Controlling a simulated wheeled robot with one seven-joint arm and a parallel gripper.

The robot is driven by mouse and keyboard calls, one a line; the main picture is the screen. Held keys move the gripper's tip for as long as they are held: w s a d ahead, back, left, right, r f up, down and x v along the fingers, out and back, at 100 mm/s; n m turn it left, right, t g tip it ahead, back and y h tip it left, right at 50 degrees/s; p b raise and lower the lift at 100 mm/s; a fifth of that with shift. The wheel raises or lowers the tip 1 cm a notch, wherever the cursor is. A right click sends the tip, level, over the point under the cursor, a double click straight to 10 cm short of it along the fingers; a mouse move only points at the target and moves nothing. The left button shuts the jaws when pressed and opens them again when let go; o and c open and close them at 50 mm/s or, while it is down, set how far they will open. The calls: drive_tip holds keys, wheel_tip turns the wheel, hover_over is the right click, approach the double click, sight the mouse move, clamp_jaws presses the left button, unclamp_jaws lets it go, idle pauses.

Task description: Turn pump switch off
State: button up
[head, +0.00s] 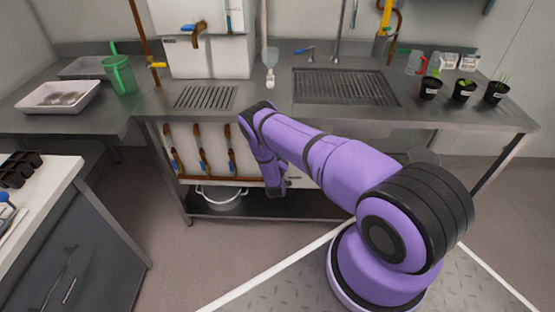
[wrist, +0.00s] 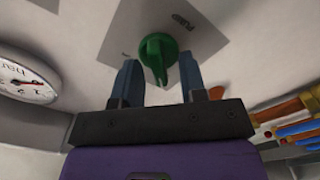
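The pump switch (wrist: 157,48) is a green knob on a light square plate (wrist: 205,38) marked "PUMP", in the wrist view. My gripper (wrist: 158,63) is open, with one blue-grey finger on each side of the knob's lower part. A gap shows between the knob and each finger, so it does not look gripped. In the head view my purple arm bends down in front of the bench's under-panel, where its links hide the switch. Which position the knob points to cannot be read clearly.
A round pressure gauge (wrist: 22,80) is left of the switch, and orange and blue pipe parts (wrist: 300,125) are at right. The steel bench (head: 270,100) overhangs the panel. A white pot (head: 222,197) stands on the lower shelf. Plant pots (head: 463,91) stand at the bench's right.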

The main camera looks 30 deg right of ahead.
drive_tip(key=v, duration=1.1)
drive_tip(key=shift+w, duration=0.15)
